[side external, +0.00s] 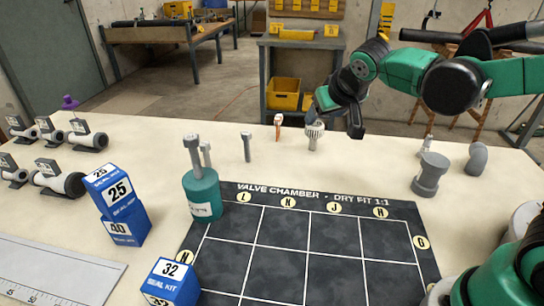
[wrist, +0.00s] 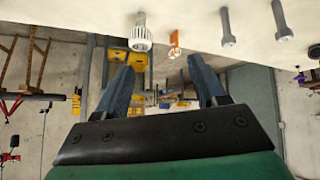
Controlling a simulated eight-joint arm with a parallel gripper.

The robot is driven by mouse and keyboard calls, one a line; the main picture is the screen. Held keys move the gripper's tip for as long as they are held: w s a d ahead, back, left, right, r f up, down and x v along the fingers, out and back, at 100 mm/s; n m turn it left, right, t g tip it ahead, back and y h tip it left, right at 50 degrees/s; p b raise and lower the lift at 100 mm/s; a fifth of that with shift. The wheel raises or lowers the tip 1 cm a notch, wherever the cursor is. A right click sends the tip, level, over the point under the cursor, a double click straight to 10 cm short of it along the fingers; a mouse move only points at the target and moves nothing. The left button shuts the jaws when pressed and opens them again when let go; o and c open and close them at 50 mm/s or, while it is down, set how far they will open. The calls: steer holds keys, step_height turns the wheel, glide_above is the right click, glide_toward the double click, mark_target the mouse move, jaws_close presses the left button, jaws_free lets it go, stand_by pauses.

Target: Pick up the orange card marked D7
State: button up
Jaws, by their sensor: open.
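A small orange piece (side external: 278,121) stands near the back edge of the pale table in the side external view. It also shows near the top of the wrist view (wrist: 175,39). It is too small for me to read any marking, so I cannot tell whether it is the card D7. My gripper (side external: 337,118) is open above the back of the table, to the right of the orange piece and close to a white ribbed fitting (side external: 314,134). In the wrist view my gripper (wrist: 160,68) has its two fingers apart with nothing between them.
Grey bolt-like pieces (side external: 246,147) stand left of the orange piece. A green canister (side external: 202,194), blue boxes (side external: 124,199) and a black grid mat (side external: 335,240) lie nearer. Grey pipe fittings (side external: 431,174) stand at right. The back middle is fairly clear.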

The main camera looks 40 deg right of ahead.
steer(key=w+d+f+m+t+h, duration=0.1)
steer(key=w+d+f+m+h, duration=0.15)
steer(key=w, duration=0.85)
steer(key=m+t+h, duration=0.2)
steer(key=m+h, duration=0.2)
glide_toward(278, 118)
steer(key=shift+n, duration=0.25)
steer(key=x, duration=0.4)
steer(key=shift+w+d+r, duration=0.15)
steer(key=shift+w+d, duration=0.1)
steer(key=shift+d, duration=0.05)
steer(key=shift+w+f+h, duration=0.2)
steer(key=shift+f+h, duration=0.05)
steer(key=shift+f, duration=0.2)
steer(key=shift+x, duration=2.8)
steer(key=shift+s, duration=0.1)
jaws_close()
